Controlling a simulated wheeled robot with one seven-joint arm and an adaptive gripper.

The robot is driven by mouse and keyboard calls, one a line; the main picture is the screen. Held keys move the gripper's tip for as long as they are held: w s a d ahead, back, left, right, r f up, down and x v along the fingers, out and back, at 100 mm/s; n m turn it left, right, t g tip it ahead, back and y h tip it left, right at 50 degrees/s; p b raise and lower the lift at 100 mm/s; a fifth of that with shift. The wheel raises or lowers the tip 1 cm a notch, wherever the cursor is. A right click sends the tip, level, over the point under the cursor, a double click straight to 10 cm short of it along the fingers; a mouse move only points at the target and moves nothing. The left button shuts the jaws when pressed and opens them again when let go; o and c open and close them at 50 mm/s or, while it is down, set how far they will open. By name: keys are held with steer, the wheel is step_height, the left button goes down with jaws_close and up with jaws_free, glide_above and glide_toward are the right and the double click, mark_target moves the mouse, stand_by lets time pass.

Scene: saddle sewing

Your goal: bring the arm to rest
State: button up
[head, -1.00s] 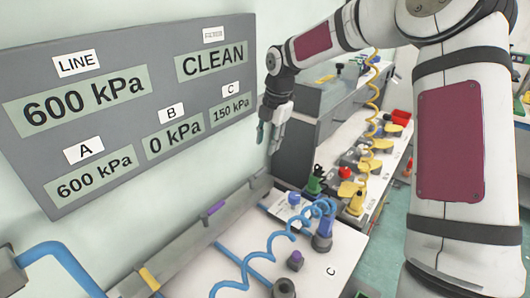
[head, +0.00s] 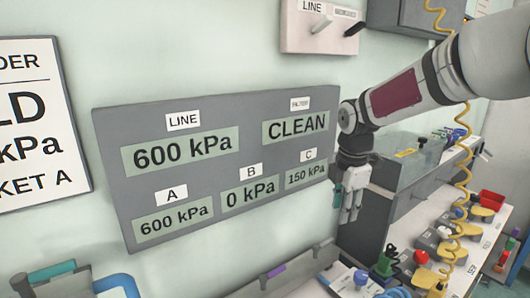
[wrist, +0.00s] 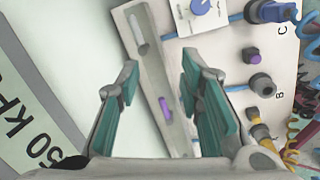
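My gripper (head: 348,205) hangs fingers-down in front of the right end of the grey pressure panel (head: 225,165). My arm (head: 420,92) reaches in from the upper right. In the wrist view, my gripper (wrist: 160,105) has its two teal-padded fingers spread wide apart with nothing between them. Beyond the fingers lie a grey rail (wrist: 150,75) with a purple piece (wrist: 165,108) and a white board with fittings labelled B and C. The panel reads LINE 600 kPa, CLEAN, A 600 kPa, B 0 kPa and C 150 kPa.
A bench (head: 410,215) with yellow pieces, a red bin (head: 492,200) and a yellow coiled hose (head: 455,140) stands at right. The rail and board lie below my gripper.

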steer(key=s+r+m+t, duration=0.1)
steer(key=s+r+m, duration=0.3)
steer(key=s+m, duration=0.6)
steer(key=s+a+r+m+t, duration=0.1)
steer(key=s+r+m, duration=0.3)
steer(key=s+m, duration=0.7)
steer(key=s+t, duration=0.1)
steer(key=s, duration=0.8)
steer(key=shift+s, duration=0.15)
